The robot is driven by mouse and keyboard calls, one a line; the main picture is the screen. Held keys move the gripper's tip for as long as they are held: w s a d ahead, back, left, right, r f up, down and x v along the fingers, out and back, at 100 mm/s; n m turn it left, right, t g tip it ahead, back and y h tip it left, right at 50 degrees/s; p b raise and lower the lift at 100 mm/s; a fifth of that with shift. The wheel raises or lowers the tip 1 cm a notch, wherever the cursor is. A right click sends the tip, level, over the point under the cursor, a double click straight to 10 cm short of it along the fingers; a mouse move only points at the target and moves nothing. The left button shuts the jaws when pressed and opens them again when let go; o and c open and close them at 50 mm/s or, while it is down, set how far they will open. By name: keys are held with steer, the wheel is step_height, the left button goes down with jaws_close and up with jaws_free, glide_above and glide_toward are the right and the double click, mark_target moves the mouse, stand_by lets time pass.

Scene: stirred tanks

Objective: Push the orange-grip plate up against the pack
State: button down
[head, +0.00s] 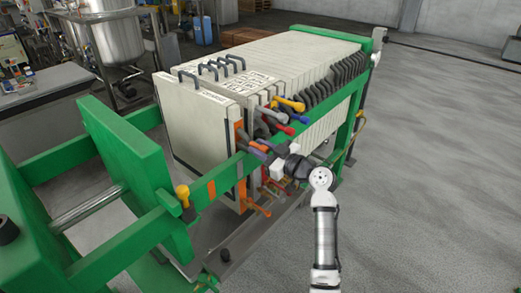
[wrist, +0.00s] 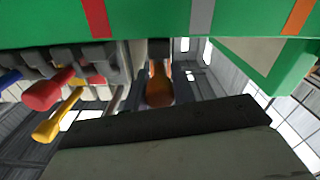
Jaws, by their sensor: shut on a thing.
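The orange-grip plate (head: 197,125) is the pale plate at the near end of the row, upright, with an orange strip on its edge. The pack (head: 290,60) of pale plates stands just behind it. A dark seam shows between them; I cannot tell whether they touch. My gripper (head: 268,158) reaches in at the plate's side by the green rail and is shut on the orange grip, partly hidden in the head view. In the wrist view, the orange grip (wrist: 158,87) shows between the dark fingers, right of the pack's red, yellow and blue grips.
A green side rail (head: 215,180) runs close above my gripper, marked with coloured bands. Several coloured handles (head: 285,115) stick out from the pack beside it. A green end plate (head: 125,165) stands at left, with open room between it and the orange-grip plate.

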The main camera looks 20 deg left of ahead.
steer(key=w+b, duration=0.1)
steer(key=w+d+b, duration=0.1)
steer(key=w+b, duration=0.1)
steer(key=w, duration=0.1)
steer(key=shift+d+r+b, duration=0.15)
steer(key=shift+d+b, duration=0.15)
steer(key=shift+d, duration=0.05)
steer(key=c, duration=1.6)
jaws_free()
steer(key=o, duration=0.4)
steer(key=shift+w, duration=0.15)
steer(key=shift+o, duration=0.2)
